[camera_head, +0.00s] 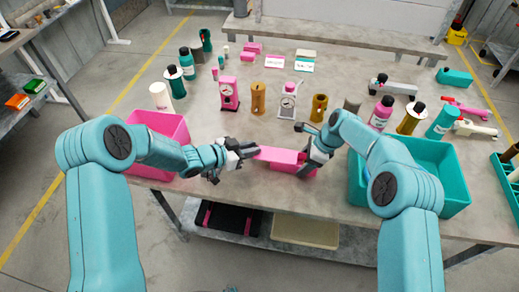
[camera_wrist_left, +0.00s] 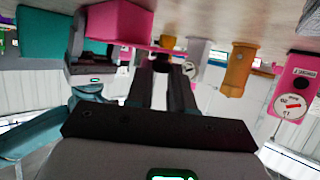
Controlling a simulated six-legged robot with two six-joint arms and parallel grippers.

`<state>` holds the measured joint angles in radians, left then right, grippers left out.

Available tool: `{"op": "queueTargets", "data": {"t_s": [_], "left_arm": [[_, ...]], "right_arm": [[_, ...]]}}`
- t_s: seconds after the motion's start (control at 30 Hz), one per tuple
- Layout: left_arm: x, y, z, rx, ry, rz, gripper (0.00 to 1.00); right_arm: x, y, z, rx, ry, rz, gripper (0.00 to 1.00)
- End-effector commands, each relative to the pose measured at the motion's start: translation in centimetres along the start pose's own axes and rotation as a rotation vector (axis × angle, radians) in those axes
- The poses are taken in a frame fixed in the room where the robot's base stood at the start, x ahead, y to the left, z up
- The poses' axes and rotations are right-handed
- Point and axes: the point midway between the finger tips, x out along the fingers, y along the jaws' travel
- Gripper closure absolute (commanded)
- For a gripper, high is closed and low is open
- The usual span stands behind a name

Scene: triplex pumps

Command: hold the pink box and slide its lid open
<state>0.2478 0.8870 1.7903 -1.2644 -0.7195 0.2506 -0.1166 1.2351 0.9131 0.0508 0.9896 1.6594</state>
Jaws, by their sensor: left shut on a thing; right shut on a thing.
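The pink box (camera_head: 292,168) stands near the front middle of the table in the head view. Its pink lid (camera_head: 276,154) lies on top and sticks out to the left past the box body. My left gripper (camera_head: 249,152) is shut on the lid's left end. My right gripper (camera_head: 306,163) is shut on the right side of the box and hides part of it. In the left wrist view, which looks upside down, my left gripper's dark fingers (camera_wrist_left: 162,70) are close together, and a pink surface of the box (camera_wrist_left: 118,22) shows beyond them.
A pink bin (camera_head: 166,124) stands left and a teal bin (camera_head: 440,165) right, both near my forearms. Behind the box are a pink pump (camera_head: 229,93), a white pump (camera_head: 287,103) and brown cylinders. Several bottles stand further out. Some tabletop around the box is clear.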

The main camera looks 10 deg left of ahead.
Motion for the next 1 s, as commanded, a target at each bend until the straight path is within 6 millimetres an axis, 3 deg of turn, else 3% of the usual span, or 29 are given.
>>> {"op": "queueTargets", "data": {"t_s": [0.2, 0.23, 0.3, 0.67, 0.77, 1.0], "left_arm": [[0.0, 0.0, 0.0, 0.000, 0.000, 0.000, 1.00], [0.0, 0.0, 0.0, 0.000, 0.000, 0.000, 0.72], [0.0, 0.0, 0.0, 0.000, 0.000, 0.000, 0.54], [-0.6, -0.1, 0.0, 0.000, 0.000, -0.002, 0.54], [-2.1, -0.1, -0.1, 0.000, 0.000, -0.003, 0.54], [-7.7, -0.1, 0.0, -0.001, -0.001, -0.005, 0.54]], "right_arm": [[-0.1, -0.1, 0.0, 0.000, 0.000, -0.002, 0.69], [-0.1, -0.1, 0.0, 0.000, 0.000, -0.002, 0.69], [-0.1, -0.1, 0.0, 0.000, 0.000, -0.002, 0.69], [-0.1, 0.0, 0.0, 0.000, 0.000, -0.002, 0.69], [-0.1, 0.0, 0.0, 0.000, 0.000, -0.001, 0.69], [-0.1, 0.0, 0.0, 0.000, 0.000, -0.001, 0.69]]}}
